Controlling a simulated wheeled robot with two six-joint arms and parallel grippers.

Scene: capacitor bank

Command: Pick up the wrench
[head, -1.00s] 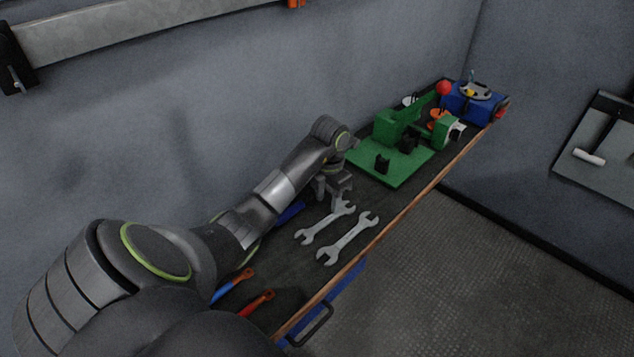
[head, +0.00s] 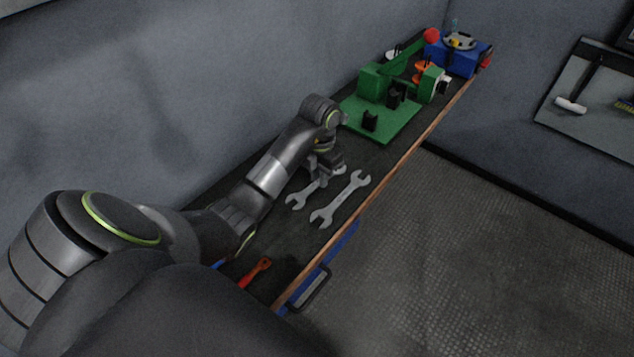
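Two silver open-ended wrenches lie side by side on the dark bench top. The left wrench (head: 300,196) is partly hidden at its far end by my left gripper. The right wrench (head: 340,200) lies nearer the bench's front edge and is fully visible. My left gripper (head: 331,172) points down at the far end of the left wrench, very close to it. I cannot tell whether its fingers touch the wrench or how far apart they are. My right gripper is not in view.
A green vise-like tool (head: 375,115) with a red knob stands beyond the wrenches. A blue box (head: 457,60) sits at the bench's far end. A red-handled tool (head: 256,273) lies nearer. The wooden edge (head: 400,167) bounds the bench; a wall runs behind.

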